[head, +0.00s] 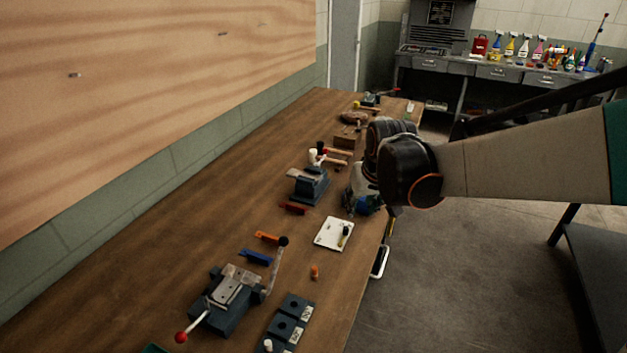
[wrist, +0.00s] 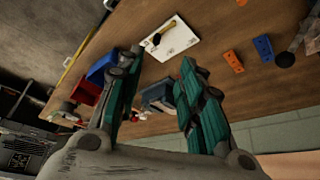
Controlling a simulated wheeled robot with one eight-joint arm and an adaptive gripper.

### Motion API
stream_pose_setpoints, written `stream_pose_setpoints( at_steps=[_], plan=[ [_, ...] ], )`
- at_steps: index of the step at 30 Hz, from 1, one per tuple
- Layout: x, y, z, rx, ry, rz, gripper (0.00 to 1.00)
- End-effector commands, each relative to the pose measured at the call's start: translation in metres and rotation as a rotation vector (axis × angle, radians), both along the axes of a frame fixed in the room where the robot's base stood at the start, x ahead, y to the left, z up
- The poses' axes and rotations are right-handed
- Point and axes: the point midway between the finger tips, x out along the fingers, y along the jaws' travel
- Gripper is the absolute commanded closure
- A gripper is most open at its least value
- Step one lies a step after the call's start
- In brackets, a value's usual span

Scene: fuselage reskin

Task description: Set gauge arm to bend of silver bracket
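A white plate (head: 327,236) lies flat near the table's front edge, with a yellow and black arm (head: 345,235) on it. It looks like the gauge; its marks are too small to read. The plate also shows at the top of the wrist view (wrist: 180,45), with the arm (wrist: 163,32) lying across it. A silvery piece (head: 303,174) sits on a blue vise (head: 312,188); I cannot tell whether it is the silver bracket or how it is bent. My gripper (wrist: 158,92) is open and empty, its green fingers wide apart, above the table's front edge beyond the plate.
A grey-blue bending tool (head: 230,305) with a red-knobbed lever stands nearer. Orange (head: 268,237) and blue (head: 256,257) strips, an orange piece (head: 314,272) and dark blocks (head: 290,318) lie around the plate. Mallets (head: 316,156) stand behind the vise. The wall is at left.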

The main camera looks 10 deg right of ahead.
Motion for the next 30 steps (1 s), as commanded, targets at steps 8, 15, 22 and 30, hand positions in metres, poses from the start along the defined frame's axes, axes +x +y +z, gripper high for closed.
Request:
stream_pose_setpoints(
  at_steps=[8,15,22,30],
  plan=[
    [0.047,-0.003,-0.043,0.0,0.04,0.005,0.65],
    [0.057,-0.004,-0.059,0.0,0.046,0.006,0.65],
    [0.071,-0.003,-0.095,0.0,0.046,0.006,0.65],
    [0.09,-0.002,-0.143,0.0,0.045,0.006,0.65]
  ],
)
